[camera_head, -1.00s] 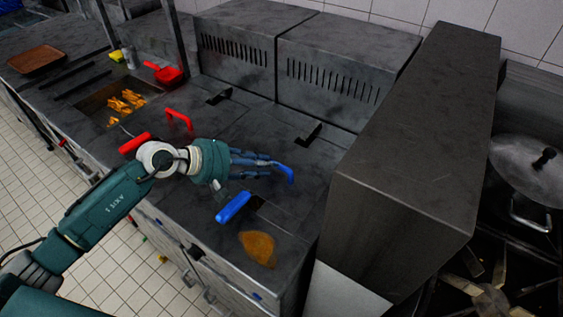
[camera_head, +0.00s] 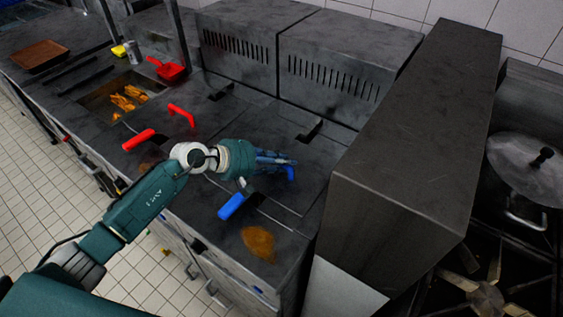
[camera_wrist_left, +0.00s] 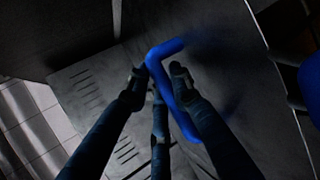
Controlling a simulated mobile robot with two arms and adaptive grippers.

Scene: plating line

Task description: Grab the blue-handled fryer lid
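The fryer lid (camera_head: 318,160) lies flat on the right-hand fryer. Its blue handle (camera_head: 291,174) is an angular bar, partly hidden by my fingers in the head view. My left gripper (camera_head: 280,165) is at this handle. In the left wrist view, the blue handle (camera_wrist_left: 166,50) stands just beyond and between the fingertips of my left gripper (camera_wrist_left: 157,85). My right gripper is in neither view.
Another blue handle (camera_head: 232,206) sticks out at the fryer's front, near a brown stain (camera_head: 258,243). A red lid handle (camera_head: 182,113) and a red front handle (camera_head: 138,139) are to the left. A tall steel block (camera_head: 400,150) stands close on the right.

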